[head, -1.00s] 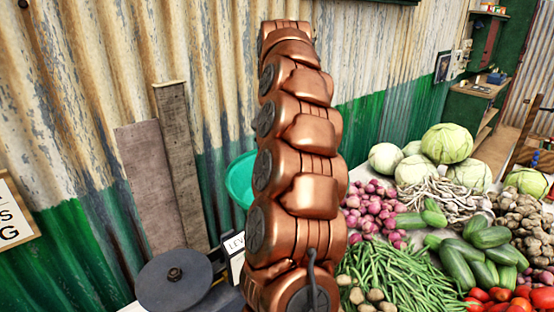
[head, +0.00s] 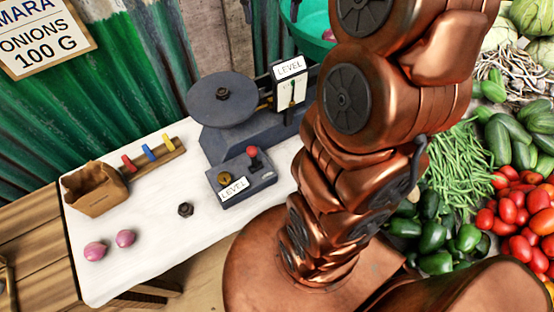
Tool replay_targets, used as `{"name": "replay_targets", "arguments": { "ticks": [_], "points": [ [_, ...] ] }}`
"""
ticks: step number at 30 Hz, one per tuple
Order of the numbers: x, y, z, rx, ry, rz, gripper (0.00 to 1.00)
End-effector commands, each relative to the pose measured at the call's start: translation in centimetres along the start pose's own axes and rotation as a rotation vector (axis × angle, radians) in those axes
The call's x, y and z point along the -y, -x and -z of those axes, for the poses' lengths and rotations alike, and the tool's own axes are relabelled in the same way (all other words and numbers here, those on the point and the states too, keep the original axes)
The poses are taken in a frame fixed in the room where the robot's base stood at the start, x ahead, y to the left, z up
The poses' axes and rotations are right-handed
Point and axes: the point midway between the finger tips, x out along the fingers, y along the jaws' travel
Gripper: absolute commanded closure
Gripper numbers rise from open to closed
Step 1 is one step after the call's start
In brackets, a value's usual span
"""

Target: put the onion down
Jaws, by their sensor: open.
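Two pink onions lie near the front left of the white table (head: 150,262): one onion (head: 95,250) nearer the edge, the other onion (head: 125,239) just to its right. They are close together but apart. Part of another pink onion (head: 329,36) shows in the green bowl (head: 308,44) at the top, mostly hidden by my arm. I cannot tell which onion the task means. My gripper is out of view; only my copper arm shows, crossing the right half of the head view.
Vegetables crowd the right.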

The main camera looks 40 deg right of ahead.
Motion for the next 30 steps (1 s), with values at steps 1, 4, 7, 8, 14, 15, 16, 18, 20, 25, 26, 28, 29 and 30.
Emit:
{"name": "replay_targets", "arguments": {
  "ticks": [1, 4, 7, 8, 14, 15, 16, 18, 20, 25, 26, 28, 29, 30],
  "points": [
    [0.9, -0.6, -1.9, 0.009, 0.055, -0.006, 0.21],
    [2.4, -1.8, -5.1, 0.018, 0.152, -0.013, 0.21],
    [3.3, -3.1, -8.6, 0.031, 0.240, -0.020, 0.21],
    [3.5, -3.6, -9.5, 0.036, 0.265, -0.024, 0.21],
    [3.7, -7.0, -16.3, 0.067, 0.413, -0.040, 0.21],
    [3.5, -7.8, -17.6, 0.073, 0.437, -0.044, 0.21],
    [3.3, -8.4, -18.6, 0.082, 0.456, -0.047, 0.21],
    [2.9, -9.7, -20.8, 0.090, 0.494, -0.050, 0.21],
    [2.4, -10.8, -22.5, 0.102, 0.522, -0.053, 0.21],
    [0.9, -13.2, -25.8, 0.122, 0.574, -0.058, 0.21],
    [0.7, -13.5, -26.2, 0.125, 0.579, -0.058, 0.21],
    [0.4, -14.0, -26.8, 0.129, 0.587, -0.059, 0.21],
    [0.3, -14.2, -27.0, 0.129, 0.589, -0.059, 0.21],
    [0.3, -14.3, -27.1, 0.129, 0.592, -0.059, 0.21]
  ]
}}
